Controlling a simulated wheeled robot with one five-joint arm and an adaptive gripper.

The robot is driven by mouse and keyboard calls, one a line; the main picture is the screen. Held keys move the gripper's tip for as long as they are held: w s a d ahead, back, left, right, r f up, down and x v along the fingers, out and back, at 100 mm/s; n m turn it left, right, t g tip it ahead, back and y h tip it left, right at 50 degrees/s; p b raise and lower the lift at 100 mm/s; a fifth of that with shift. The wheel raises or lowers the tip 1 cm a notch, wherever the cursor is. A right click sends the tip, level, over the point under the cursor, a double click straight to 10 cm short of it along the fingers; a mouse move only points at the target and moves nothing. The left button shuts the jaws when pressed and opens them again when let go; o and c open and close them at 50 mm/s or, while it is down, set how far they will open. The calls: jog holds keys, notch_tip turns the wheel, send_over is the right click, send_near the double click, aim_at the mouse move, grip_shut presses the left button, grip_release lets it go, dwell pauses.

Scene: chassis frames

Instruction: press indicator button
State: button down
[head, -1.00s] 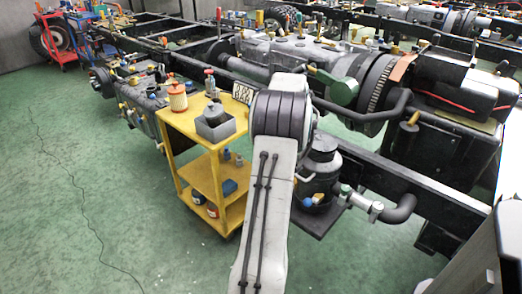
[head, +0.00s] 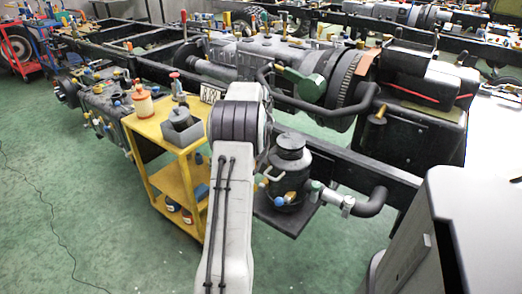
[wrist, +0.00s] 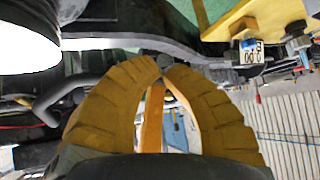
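My gripper (wrist: 162,68) shows in the wrist view as two ribbed yellow-brown fingers. Their tips meet, with no object visible between them. In the head view my grey arm hides the gripper. I cannot pick out an indicator button for certain in either view. A small white block with dark marks (wrist: 252,52) hangs by a yellow surface at the upper right of the wrist view, apart from the fingers. A small black-and-white block (head: 210,94) stands at the back of the yellow trolley in the head view; I cannot tell if it is the same one.
The yellow trolley (head: 154,127) stands left of my arm. A black canister (head: 291,172) on a dark shelf is close on its right. The truck chassis (head: 340,150) runs across behind. A grey cabinet (head: 465,225) fills the lower right. Green floor (head: 60,230) is free at left.

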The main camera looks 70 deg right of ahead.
jog(key=shift+f+b, duration=3.15)
jog(key=shift+f, duration=1.25)
jog(key=shift+f, duration=0.1)
jog(key=shift+f+b, duration=0.25)
jog(key=shift+b, duration=0.1)
jog(key=shift+s+a+f+b, duration=0.1)
jog(key=shift+a+f+b, duration=0.1)
jog(key=shift+f+b, duration=0.85)
jog(key=shift+f+p, duration=0.1)
jog(key=shift+p, duration=0.25)
jog(key=shift+s+d+r+p, duration=0.15)
jog(key=shift+r+p, duration=0.45)
jog(key=shift+r, duration=0.5)
